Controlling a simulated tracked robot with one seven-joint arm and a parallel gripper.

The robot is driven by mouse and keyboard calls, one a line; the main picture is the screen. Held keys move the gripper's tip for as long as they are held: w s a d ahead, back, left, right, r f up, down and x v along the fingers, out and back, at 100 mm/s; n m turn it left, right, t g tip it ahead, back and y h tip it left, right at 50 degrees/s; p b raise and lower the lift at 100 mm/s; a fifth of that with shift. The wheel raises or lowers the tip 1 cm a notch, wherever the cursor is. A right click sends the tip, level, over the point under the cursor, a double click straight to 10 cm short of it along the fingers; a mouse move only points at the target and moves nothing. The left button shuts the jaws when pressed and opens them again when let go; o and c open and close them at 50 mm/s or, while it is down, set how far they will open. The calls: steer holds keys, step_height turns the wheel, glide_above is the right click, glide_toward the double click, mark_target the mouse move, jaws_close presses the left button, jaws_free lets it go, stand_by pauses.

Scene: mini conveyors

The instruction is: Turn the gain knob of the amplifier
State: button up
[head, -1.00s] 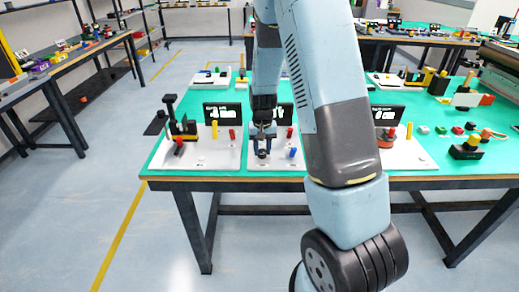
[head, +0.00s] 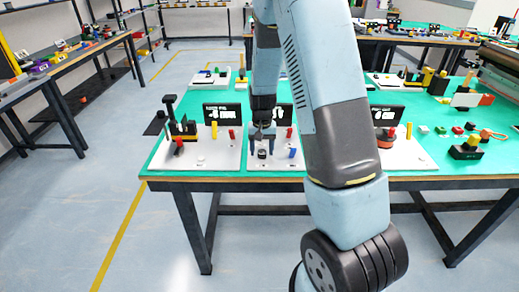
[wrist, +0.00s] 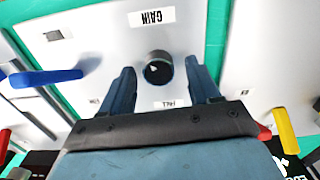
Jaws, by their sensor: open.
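The gain knob (wrist: 158,68) is a dark round knob with a white pointer mark on a white panel. It shows upside down in the wrist view, beside a label reading GAIN (wrist: 152,16). My gripper (wrist: 160,78) is open, with one blue finger on each side of the knob and a visible gap to both. In the head view the knob (head: 262,154) is small and dark on the middle white panel (head: 262,166), and my gripper (head: 262,145) points down over it. My arm hides part of this panel's right side.
A blue lever (wrist: 45,77) stands on the same panel; it also shows in the head view (head: 292,153) near a red one (head: 289,133). A display (head: 228,112) stands behind the left panel. Floor in front of the table is clear.

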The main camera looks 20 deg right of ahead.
mark_target(262, 151)
step_height(262, 151, up, 14)
steer(key=shift+f, duration=0.15)
stand_by(0.7)
steer(key=s+r+n+t, duration=0.1)
steer(key=s+r+t, duration=0.2)
steer(key=s+r, duration=1.05)
steer(key=s+r+n+t, duration=0.1)
steer(key=s+r, duration=0.1)
steer(key=s, duration=0.5)
steer(key=s+a+r+n+t, duration=0.1)
steer(key=s+r, duration=0.2)
steer(key=s, duration=0.5)
steer(key=shift+r+t, duration=0.25)
steer(key=shift+t, duration=0.05)
stand_by(1.1)
